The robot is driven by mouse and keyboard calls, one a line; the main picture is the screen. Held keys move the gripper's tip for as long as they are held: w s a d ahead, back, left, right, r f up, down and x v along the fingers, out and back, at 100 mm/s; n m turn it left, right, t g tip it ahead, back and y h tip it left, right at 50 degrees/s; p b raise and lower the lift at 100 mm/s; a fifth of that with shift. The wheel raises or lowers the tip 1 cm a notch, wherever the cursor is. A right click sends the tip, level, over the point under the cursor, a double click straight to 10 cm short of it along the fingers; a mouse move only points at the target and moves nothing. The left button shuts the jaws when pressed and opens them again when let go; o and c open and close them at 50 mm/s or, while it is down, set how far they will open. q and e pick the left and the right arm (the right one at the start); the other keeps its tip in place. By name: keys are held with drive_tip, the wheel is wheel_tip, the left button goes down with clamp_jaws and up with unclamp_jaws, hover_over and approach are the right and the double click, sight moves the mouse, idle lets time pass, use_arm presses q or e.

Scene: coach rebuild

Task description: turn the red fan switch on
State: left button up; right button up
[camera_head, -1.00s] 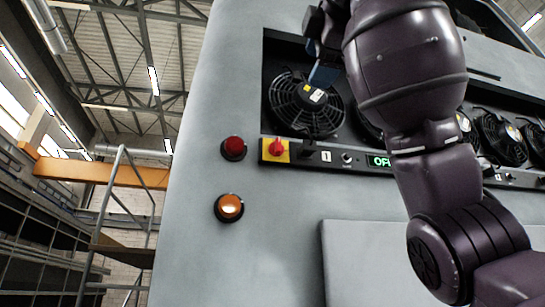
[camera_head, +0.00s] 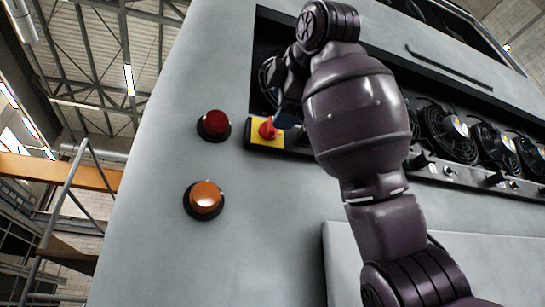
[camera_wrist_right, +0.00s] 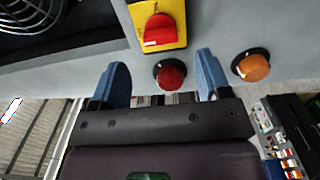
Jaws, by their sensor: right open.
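The red fan switch (camera_head: 268,129) is a rotary knob on a yellow plate, at the left end of the panel strip under the fans. It also shows at the top middle of the right wrist view (camera_wrist_right: 159,32). My right gripper (camera_wrist_right: 162,62) is open and empty, with its blue fingers on either side below the knob in that view, apart from it. In the head view a blue finger of it (camera_head: 287,117) is close to the right of the knob. My arm hides the panel just right of the switch. My left gripper is out of view.
A round dark red lamp or button (camera_head: 214,125) is left of the switch, and an orange one (camera_head: 204,200) is below it. Both stick out from the grey wall. Several black fans (camera_head: 447,134) sit in the recess to the right.

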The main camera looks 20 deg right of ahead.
sight(272, 132)
drive_tip(key=w+p, duration=0.1)
drive_tip(key=w, duration=0.5)
drive_tip(key=shift+w+a+f, duration=0.1)
drive_tip(key=shift+w, duration=0.1)
drive_tip(key=shift+s, duration=0.1)
drive_tip(key=c, duration=0.9)
